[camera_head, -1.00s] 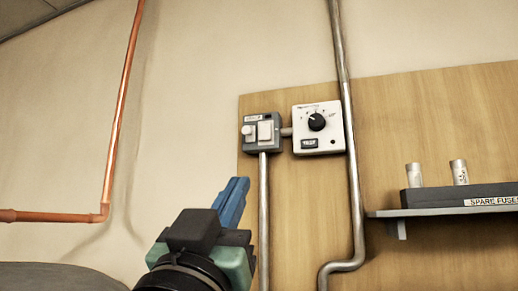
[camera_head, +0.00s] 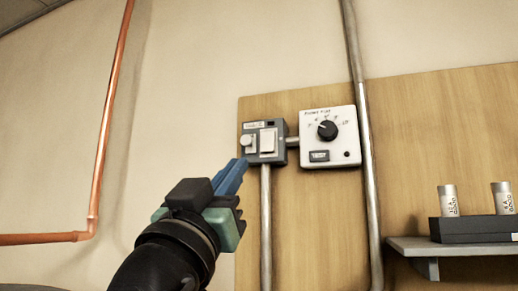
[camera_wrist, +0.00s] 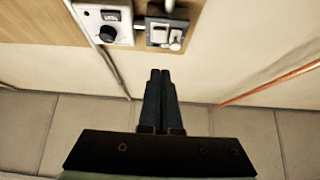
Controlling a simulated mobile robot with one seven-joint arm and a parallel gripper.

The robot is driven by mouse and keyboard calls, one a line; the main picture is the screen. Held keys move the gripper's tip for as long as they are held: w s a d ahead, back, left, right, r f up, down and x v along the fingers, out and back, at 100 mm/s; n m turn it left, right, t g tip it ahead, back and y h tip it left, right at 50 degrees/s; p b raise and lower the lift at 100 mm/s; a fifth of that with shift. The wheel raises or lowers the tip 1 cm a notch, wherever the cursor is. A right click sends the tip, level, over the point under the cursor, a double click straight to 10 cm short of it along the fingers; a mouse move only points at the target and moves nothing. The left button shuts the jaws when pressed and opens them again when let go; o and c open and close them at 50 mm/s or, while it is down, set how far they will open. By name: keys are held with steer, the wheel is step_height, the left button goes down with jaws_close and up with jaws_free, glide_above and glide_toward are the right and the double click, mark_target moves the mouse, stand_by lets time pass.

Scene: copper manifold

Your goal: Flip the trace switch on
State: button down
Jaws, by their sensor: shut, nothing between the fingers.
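A grey switch box (camera_head: 276,126) is mounted on the wooden board, with a white rocker (camera_head: 267,141) and a round pale knob (camera_head: 246,141) on its front. Its small label is too blurred to read. The box also shows upside down at the top of the wrist view (camera_wrist: 166,21). My gripper (camera_head: 238,168) is shut and empty, its blue fingers pointing up toward the box. In the head view the fingertips appear just below the box's lower left corner. In the wrist view the fingertips (camera_wrist: 160,72) appear apart from the box.
A white dial box (camera_head: 330,155) with a black knob and a TEST button sits right of the switch box. Metal conduits (camera_head: 266,225) run down the board. A shelf (camera_head: 410,248) with fuses is at right; a copper pipe (camera_head: 100,150) is at left.

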mark_target(265, 145)
steer(key=p+x, duration=0.2)
steer(key=x, duration=0.1)
steer(key=f+p+x, duration=0.1)
steer(key=p+x, duration=0.2)
steer(key=x, duration=0.1)
steer(key=w+p+x, duration=0.1)
steer(key=p+x, duration=0.1)
steer(key=x, duration=0.1)
steer(key=shift+w+d+f, duration=0.1)
steer(key=shift+w+d, duration=0.15)
steer(key=shift+w+d+f+p, duration=0.15)
steer(key=shift+w+f+p, duration=0.1)
steer(key=shift+w+p, duration=0.25)
